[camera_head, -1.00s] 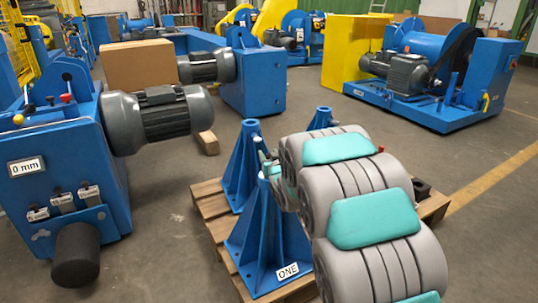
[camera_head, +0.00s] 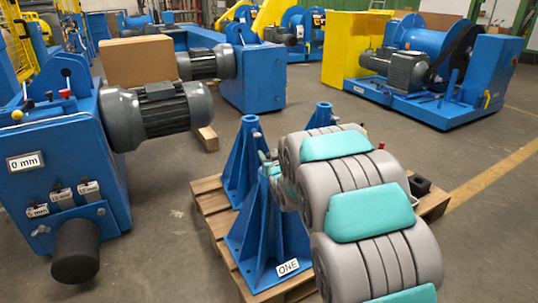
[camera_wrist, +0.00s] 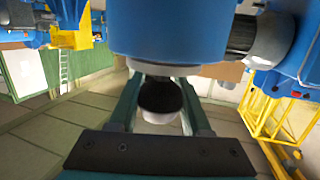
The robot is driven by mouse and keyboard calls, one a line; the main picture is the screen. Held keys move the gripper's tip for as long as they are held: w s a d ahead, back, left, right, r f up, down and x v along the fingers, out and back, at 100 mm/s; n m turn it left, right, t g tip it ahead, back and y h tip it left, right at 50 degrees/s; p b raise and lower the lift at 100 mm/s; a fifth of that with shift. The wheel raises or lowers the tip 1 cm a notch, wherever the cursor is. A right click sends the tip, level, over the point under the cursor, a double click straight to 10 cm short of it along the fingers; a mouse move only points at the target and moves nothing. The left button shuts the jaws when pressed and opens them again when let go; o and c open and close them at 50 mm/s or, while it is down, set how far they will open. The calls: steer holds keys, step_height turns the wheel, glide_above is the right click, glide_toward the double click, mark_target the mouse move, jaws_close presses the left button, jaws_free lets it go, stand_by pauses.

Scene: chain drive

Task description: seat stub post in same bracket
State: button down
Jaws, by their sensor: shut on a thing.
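Blue brackets with round tube tops stand on a pallet in the head view. The front bracket (camera_head: 268,235) carries a label "ONE"; another bracket (camera_head: 247,160) stands behind it and a third (camera_head: 321,117) farther back. My gripper (camera_wrist: 160,82) is shut on a dark round piece with a pale end, apparently the stub post (camera_wrist: 158,97), between its two fingers. A large blue rounded body (camera_wrist: 168,32) fills the top of the wrist view, close beyond the fingertips. In the head view my gripper is near the front bracket's top, mostly hidden by my arm; whether the post touches a bracket cannot be told.
The brackets stand on a wooden pallet (camera_head: 211,203). A blue machine with levers and a "0 mm" label (camera_head: 60,165) stands at left, with a grey motor (camera_head: 158,112). A small black block (camera_head: 419,184) lies at the pallet's right. Floor right of the pallet is clear.

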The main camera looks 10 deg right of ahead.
steer(key=c, duration=0.6)
jaws_free()
steer(key=o, duration=0.3)
steer(key=shift+f, duration=0.1)
steer(key=shift+s+d+r, duration=0.1)
steer(key=shift+s+r, duration=0.1)
steer(key=shift+s, duration=1.1)
steer(key=shift+s+d+r, duration=0.1)
steer(key=shift+s+r, duration=0.05)
steer(key=shift+s, duration=1.15)
steer(key=shift+s+r, duration=0.2)
steer(key=shift+s, duration=1.1)
